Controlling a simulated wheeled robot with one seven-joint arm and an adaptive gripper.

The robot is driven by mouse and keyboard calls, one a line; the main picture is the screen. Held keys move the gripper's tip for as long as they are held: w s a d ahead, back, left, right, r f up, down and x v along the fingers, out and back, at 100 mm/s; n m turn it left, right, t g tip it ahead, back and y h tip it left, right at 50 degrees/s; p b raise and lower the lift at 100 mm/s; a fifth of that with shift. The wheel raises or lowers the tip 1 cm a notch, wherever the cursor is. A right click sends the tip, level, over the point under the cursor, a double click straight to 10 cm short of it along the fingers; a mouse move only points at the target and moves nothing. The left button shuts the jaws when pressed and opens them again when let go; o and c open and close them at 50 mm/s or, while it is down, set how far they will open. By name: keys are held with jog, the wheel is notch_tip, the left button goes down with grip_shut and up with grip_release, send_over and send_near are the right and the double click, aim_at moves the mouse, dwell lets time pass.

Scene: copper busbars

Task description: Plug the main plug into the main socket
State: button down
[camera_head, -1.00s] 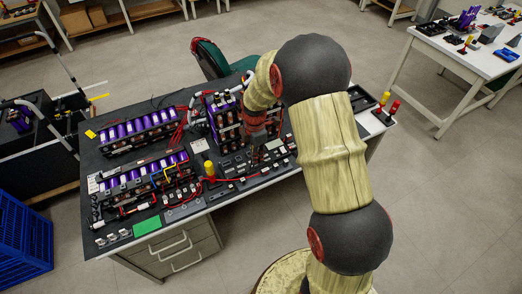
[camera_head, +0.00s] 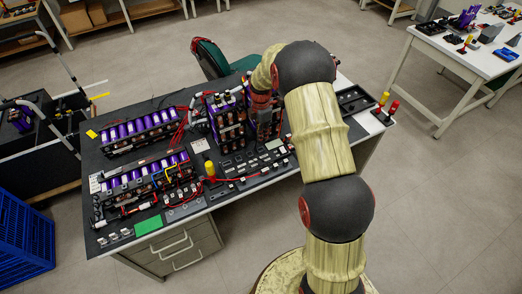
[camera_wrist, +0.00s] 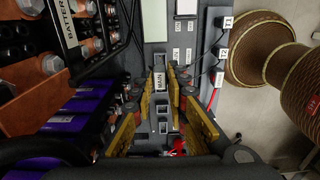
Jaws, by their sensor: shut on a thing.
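In the wrist view, my gripper (camera_wrist: 163,84) points down at the dark desk with its yellow fingers close together. Between the fingertips is a small piece with a white MAIN label (camera_wrist: 158,79), which I take to be the main plug in its grip. The plug's body is mostly hidden by the fingers. I cannot pick out the main socket for certain or tell whether plug and socket touch. In the head view, my gripper (camera_head: 264,122) is over the desk, right beside the tall battery block; its fingertips are too small to make out.
The battery block (camera_wrist: 45,110), with purple cells and copper terminals, stands close left of my gripper in the wrist view. Labelled black parts with cables (camera_wrist: 219,53) lie to the right. In the head view, battery modules (camera_head: 140,130) fill the desk's left side, and a green chair (camera_head: 215,60) stands behind.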

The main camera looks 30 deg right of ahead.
jog(key=shift+s+a, duration=0.1)
dwell(0.3)
